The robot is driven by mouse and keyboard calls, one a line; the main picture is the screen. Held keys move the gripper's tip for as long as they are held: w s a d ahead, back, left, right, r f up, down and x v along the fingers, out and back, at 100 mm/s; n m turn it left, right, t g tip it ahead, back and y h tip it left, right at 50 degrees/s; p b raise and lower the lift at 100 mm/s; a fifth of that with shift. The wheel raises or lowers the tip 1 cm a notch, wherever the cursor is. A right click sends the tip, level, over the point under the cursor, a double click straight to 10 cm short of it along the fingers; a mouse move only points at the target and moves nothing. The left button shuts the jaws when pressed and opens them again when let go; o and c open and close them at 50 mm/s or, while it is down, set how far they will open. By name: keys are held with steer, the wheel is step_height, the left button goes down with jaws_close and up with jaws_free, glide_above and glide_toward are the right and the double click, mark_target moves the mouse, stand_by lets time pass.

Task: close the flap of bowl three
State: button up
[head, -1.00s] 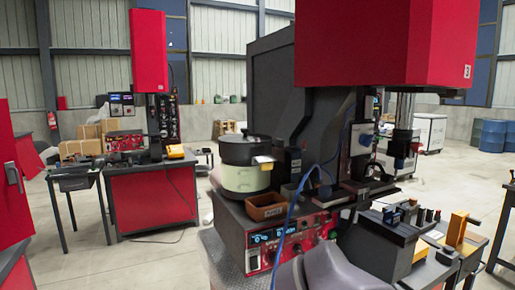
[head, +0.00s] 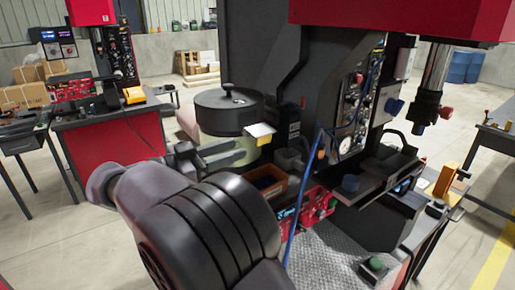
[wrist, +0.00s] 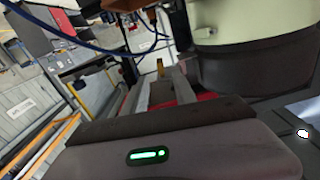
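The bowl feeder (head: 228,108) is a round black bowl with a dark lid and knob on a pale green base, at the centre of the head view. A small pale plate with a yellow edge (head: 261,131), which looks like the flap, juts from its front right side. I cannot tell which bowl number this is. My gripper (head: 240,149) is beside the bowl's pale base, left of and lower than the plate. Its two fingers look apart, with nothing visible between them. In the wrist view the pale base (wrist: 248,22) and dark bowl (wrist: 265,68) fill the upper right.
A brown bin (head: 268,183) stands in front of the feeder on the red machine bench. A blue hose (head: 300,190) hangs just right of it. A dark machine housing (head: 262,50) rises behind. A gauge panel (head: 355,115) is to the right.

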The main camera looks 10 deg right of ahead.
mark_target(256, 142)
steer(key=b+x, duration=0.1)
steer(key=x, duration=0.7)
steer(key=shift+b, duration=0.4)
jaws_close()
